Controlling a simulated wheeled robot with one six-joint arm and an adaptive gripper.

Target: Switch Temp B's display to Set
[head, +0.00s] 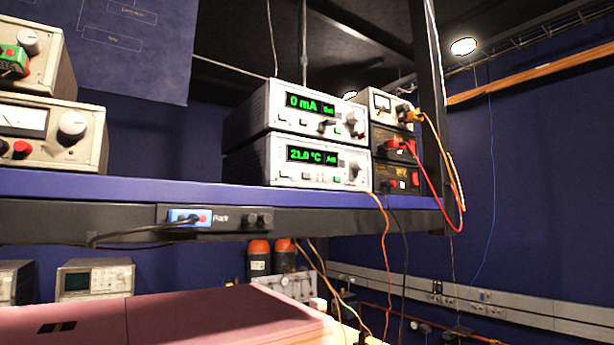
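Two pale grey display units are stacked on the blue shelf, right of the middle. The lower unit (308,161) has a green display (312,156) reading 21.0 °C, with a small word at its right that looks like "Act". Small buttons, one of them green, sit below the display, and a knob (355,167) is at the right. The upper unit (300,108) reads 0 mA, with what looks like "Set" beside it. The name labels are too small to read, so I cannot tell which is marked Temp B. My gripper is not in view.
Smaller boxes with red and orange leads (395,147) stand right of the stack, beside a dark upright post (428,90). Cables hang over the shelf's front edge (330,196). A pinkish-red box-like surface (190,318) lies below. Other instruments (50,130) stand at the shelf's left.

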